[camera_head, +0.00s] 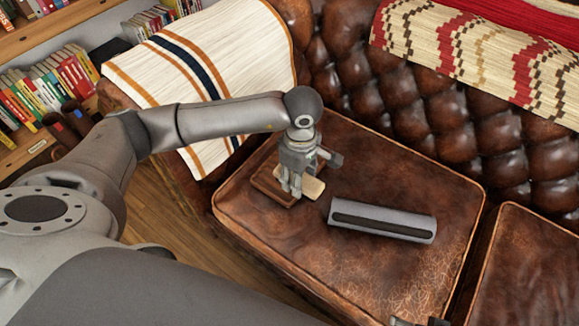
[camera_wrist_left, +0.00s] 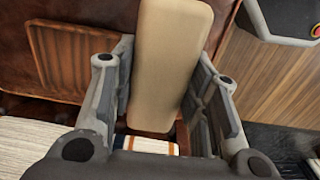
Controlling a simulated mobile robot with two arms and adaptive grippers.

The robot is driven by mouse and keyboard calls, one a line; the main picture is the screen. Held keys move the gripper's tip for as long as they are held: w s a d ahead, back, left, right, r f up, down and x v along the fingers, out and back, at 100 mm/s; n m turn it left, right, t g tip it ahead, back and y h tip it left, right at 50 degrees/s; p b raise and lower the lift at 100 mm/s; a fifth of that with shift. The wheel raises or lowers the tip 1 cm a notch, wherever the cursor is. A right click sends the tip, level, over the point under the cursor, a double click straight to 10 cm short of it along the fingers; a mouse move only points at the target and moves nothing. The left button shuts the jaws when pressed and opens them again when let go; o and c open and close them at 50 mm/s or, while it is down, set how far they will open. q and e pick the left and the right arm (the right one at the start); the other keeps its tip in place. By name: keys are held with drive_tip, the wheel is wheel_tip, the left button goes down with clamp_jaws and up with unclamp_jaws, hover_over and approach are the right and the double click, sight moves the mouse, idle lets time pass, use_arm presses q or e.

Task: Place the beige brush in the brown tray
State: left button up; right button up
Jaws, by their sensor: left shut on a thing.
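The beige brush (camera_head: 313,188) is a pale, flat block between the fingers of my left gripper (camera_head: 291,190), over the leather seat. In the left wrist view the brush (camera_wrist_left: 172,60) stands long between the two fingers, which are shut on it. The brown tray (camera_head: 268,183) lies on the seat just left of the brush, partly hidden by the gripper. In the wrist view the ribbed wooden tray (camera_wrist_left: 70,62) is to the left of the left finger. A dark piece at the bottom edge of the head view looks like the tip of my right gripper (camera_head: 420,322); its fingers are unclear.
A grey box with a dark slot (camera_head: 383,220) lies on the seat to the right of the brush. A striped blanket (camera_head: 215,65) covers the sofa arm. A patterned throw (camera_head: 470,55) hangs over the backrest. The seat's front part is clear.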

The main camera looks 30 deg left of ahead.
drive_tip(key=v, duration=0.1)
drive_tip(key=b+v, duration=0.1)
drive_tip(key=v, duration=0.1)
drive_tip(key=shift+w+r, duration=0.1)
drive_tip(key=shift+w, duration=0.1)
use_arm(q)
drive_tip(key=w+a+f, duration=0.3)
drive_tip(key=w+f, duration=0.1)
drive_tip(key=w+a+f+b, duration=0.1)
drive_tip(key=w+a+f, duration=0.3)
drive_tip(key=shift+w+a+f, duration=0.1)
drive_tip(key=shift+w+a, duration=0.05)
drive_tip(key=shift+a, duration=0.1)
drive_tip(key=shift+w+a+f+b, duration=0.35)
drive_tip(key=shift+f, duration=0.3)
wheel_tip(320, 180, down, 3)
drive_tip(key=shift+r+b, duration=0.1)
drive_tip(key=shift+b, duration=0.2)
use_arm(e)
drive_tip(key=shift+s+v, duration=0.25)
drive_tip(key=shift+v, duration=0.85)
drive_tip(key=shift+d, duration=0.1)
use_arm(q)
drive_tip(key=o, duration=1)
use_arm(e)
drive_tip(key=shift+w+t, duration=0.3)
